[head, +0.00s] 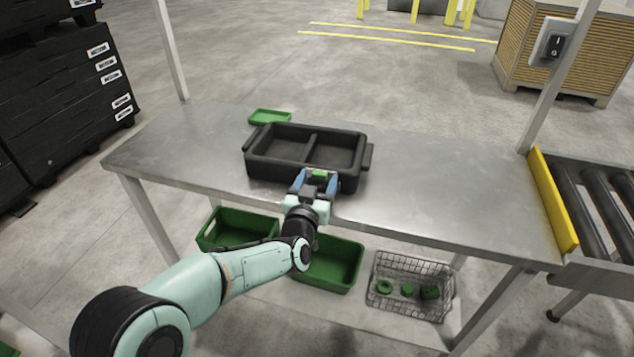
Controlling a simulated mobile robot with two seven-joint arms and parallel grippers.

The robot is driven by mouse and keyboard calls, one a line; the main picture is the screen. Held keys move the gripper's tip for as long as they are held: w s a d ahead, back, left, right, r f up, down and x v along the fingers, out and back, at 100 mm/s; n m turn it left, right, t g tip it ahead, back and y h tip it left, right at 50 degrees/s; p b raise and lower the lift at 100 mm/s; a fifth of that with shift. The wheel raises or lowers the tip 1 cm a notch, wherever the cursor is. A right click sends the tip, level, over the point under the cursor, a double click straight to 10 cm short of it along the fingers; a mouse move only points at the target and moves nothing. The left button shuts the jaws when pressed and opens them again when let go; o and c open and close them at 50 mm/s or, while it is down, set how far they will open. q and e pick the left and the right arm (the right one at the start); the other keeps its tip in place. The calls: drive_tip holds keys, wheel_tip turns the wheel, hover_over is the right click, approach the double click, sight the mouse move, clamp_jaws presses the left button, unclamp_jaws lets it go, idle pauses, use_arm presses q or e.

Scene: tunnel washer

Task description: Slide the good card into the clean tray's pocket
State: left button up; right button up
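A black tray (257,172) with two compartments and side handles stands on the metal table. My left gripper (317,178) is at the tray's front wall, toward its right half. A small green piece (319,173), which looks like the card, sits between its blue fingers, against or just in front of that wall. The gripper seems shut on it. The fingers and the wall leave only a little of the green piece visible, and any pocket is hidden. Both tray compartments look empty. My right gripper is out of view.
A shallow green tray (270,116) lies behind the black tray. The metal table (450,205) is clear on the right, up to a yellow guard (553,200) and a roller conveyor (600,205). Green bins (335,262) and a wire basket (410,285) stand on the lower shelf.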

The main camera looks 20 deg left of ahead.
use_arm(q)
drive_tip(key=shift+s, duration=0.1)
drive_tip(key=s, duration=1.3)
drive_tip(key=s+f+g+h+p, duration=0.1)
drive_tip(key=s+f+g+p, duration=0.15)
drive_tip(key=f, duration=0.65)
drive_tip(key=s+f+g+p, duration=0.2)
drive_tip(key=s+f+g, duration=0.15)
drive_tip(key=f, duration=0.65)
drive_tip(key=s+f+g+h+p, duration=0.15)
drive_tip(key=f+g, duration=0.25)
drive_tip(key=f, duration=0.5)
drive_tip(key=s+d+f+n+g+p, duration=0.1)
drive_tip(key=s+f+g, duration=0.3)
drive_tip(key=s, duration=0.7)
drive_tip(key=s+d+f+n+g+h+p, duration=0.1)
drive_tip(key=s+f+g+p, duration=0.3)
drive_tip(key=s, duration=0.8)
wheel_tip(320, 180, down, 2)
drive_tip(key=shift+d+f+n+g, duration=0.15)
drive_tip(key=shift+d+n+g, duration=0.35)
drive_tip(key=shift+d+n, duration=0.3)
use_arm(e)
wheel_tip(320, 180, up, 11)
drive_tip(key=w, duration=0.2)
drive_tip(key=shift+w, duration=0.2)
